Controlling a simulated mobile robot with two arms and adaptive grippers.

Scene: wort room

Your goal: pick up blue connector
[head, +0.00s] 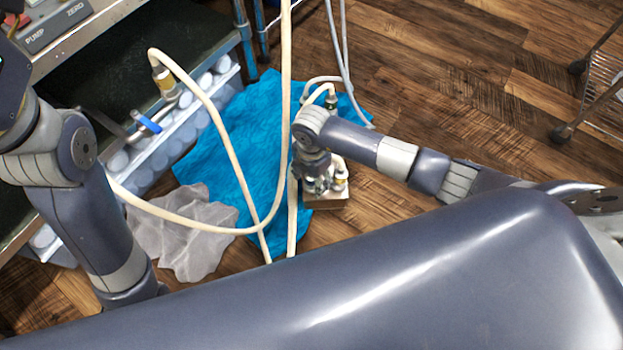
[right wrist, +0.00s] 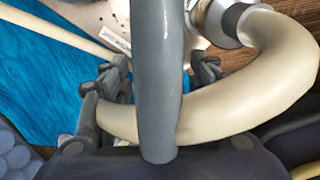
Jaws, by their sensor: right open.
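A small blue piece (head: 147,124) sits on a metal fitting along the bench edge at left in the head view. It is the only blue connector-like part I can make out, and I cannot tell if it is the named connector. My right gripper (head: 318,182) is low over the floor, beside a metal pump-like unit (head: 326,200) with hose fittings. In the right wrist view its fingers (right wrist: 158,78) are open. A grey-blue tube (right wrist: 158,80) and a thick cream hose (right wrist: 225,108) cross the space around them; contact is unclear. My left arm leaves the picture at left.
Cream hoses (head: 287,100) loop across the middle. A blue cloth (head: 215,150) and a grey cloth (head: 185,235) lie on the wooden floor. A dark bench (head: 140,55) stands at left, a wire cart (head: 600,90) at right.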

